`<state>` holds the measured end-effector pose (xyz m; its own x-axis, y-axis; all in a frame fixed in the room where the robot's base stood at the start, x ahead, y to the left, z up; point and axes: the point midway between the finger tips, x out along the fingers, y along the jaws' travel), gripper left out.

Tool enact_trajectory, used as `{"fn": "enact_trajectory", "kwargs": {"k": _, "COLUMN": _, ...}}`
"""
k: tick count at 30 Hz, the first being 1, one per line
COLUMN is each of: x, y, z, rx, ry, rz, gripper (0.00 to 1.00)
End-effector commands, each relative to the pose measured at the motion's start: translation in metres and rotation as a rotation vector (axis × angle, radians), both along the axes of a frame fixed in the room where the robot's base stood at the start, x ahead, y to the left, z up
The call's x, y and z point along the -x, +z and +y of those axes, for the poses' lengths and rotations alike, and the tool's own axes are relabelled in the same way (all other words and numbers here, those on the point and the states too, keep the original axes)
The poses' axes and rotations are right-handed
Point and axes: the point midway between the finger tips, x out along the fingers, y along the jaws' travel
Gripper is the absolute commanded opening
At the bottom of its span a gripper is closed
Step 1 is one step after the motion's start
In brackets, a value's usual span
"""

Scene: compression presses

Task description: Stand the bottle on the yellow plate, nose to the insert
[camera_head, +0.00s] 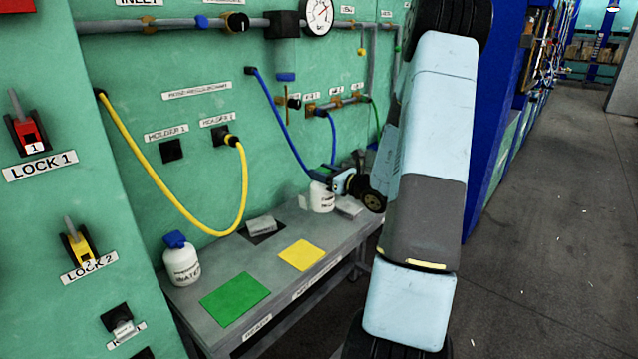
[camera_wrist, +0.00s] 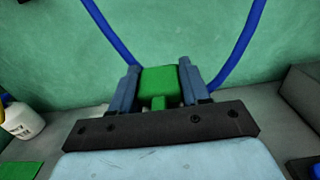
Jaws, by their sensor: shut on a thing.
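My gripper (camera_head: 330,181) is shut on a white labelled bottle (camera_head: 322,198) at the far end of the grey bench. In the wrist view its two blue-grey fingers (camera_wrist: 158,90) close on the bottle's green cap (camera_wrist: 158,80), whose small nose points back toward my wrist. The white body is hidden in that view. The bottle looks upright; I cannot tell whether its base touches the bench. The yellow plate (camera_head: 300,255) lies bare on the bench, nearer and left of the held bottle. I cannot tell which thing is the insert.
A blue-capped white bottle (camera_head: 181,263) stands at the bench's left end, beside a bare green plate (camera_head: 234,298). A grey block (camera_head: 262,225) lies on a dark square behind the yellow plate. A yellow hose (camera_head: 243,190) and blue hoses (camera_head: 281,117) hang along the wall.

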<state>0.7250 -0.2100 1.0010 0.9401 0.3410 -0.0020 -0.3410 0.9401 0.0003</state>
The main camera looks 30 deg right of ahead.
Motion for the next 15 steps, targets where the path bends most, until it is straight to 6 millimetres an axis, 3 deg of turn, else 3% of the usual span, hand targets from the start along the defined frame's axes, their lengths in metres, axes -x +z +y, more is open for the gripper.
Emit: {"fn": "enact_trajectory", "kwargs": {"k": 15, "x": -0.006, "y": -0.036, "z": -0.009, "rx": -0.003, "ry": -0.002, "rz": 0.001, "gripper": 0.0}}
